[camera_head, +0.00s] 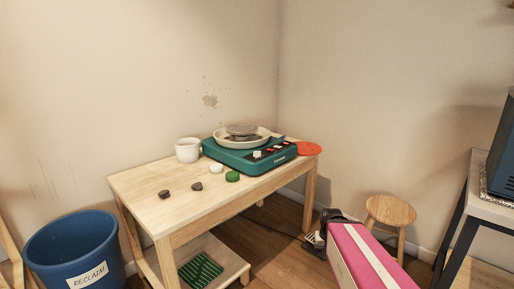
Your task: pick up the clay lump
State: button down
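Two small dark grey-brown lumps lie on the wooden table, one near the front left (164,194) and one a little right of it (197,186). Either could be the clay lump; I cannot tell which. A grey mass (242,131) also sits in the pale basin of the teal pottery wheel, and its material is unclear. My gripper (314,239) is at the end of my pink arm, low and to the right of the table, apart from the lumps. Its fingers are small and partly hidden, so their opening is unclear.
On the table (150,213) stand a white cup (187,151), a white piece (216,168), a green round piece (233,177), the teal wheel (250,160) and an orange disc (309,149). A blue bucket (60,247) stands left, a stool (390,211) right.

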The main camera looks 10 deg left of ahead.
aim_at(198, 186)
jog(key=u, duration=1.35)
